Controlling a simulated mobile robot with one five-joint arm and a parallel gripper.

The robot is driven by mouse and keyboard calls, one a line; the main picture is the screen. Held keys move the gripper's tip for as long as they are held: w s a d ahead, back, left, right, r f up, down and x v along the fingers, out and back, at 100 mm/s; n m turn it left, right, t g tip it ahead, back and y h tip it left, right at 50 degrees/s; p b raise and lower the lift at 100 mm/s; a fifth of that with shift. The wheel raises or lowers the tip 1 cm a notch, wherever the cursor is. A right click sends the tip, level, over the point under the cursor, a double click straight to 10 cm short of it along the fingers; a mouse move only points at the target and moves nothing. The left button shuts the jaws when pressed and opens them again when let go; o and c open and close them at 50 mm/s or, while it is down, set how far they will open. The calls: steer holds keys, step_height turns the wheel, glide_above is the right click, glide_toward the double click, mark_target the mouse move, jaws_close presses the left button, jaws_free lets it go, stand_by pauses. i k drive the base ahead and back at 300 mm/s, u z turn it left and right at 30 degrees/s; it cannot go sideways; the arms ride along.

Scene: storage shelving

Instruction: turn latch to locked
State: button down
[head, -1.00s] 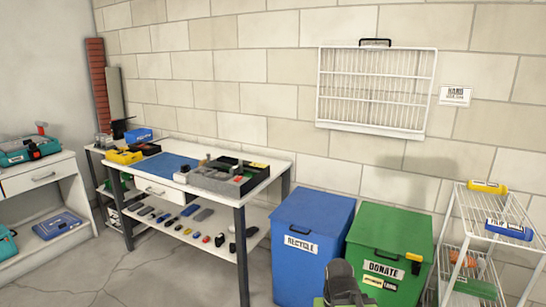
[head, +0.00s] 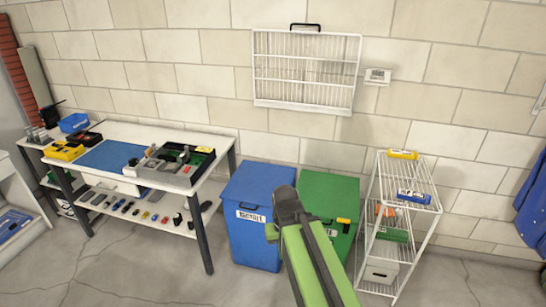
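A green bin (head: 331,187) stands against the wall beside a blue bin. A small yellow-and-black piece (head: 344,221) is on its upper front right, and it looks like the latch; which way it is turned is too small to tell. My green arm reaches up from the bottom of the head view. My gripper (head: 286,200), the dark end of it, appears in front of the gap between the bins and hides part of the green bin's front. It looks apart from the latch, to its left. Its fingers cannot be made out.
A blue bin (head: 260,190) stands to the left of the green bin. A white wire rack (head: 385,240) with several items stands close on the right. A workbench (head: 215,165) is at the left. A wire panel (head: 305,75) hangs on the wall. The floor in front is free.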

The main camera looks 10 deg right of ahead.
mark_target(342, 220)
steer(key=z, duration=1.05)
steer(key=i, duration=0.2)
steer(key=u, duration=2.45)
steer(key=k, duration=0.6)
steer(key=z, duration=2)
steer(key=i, duration=0.55)
steer(key=u, duration=0.2)
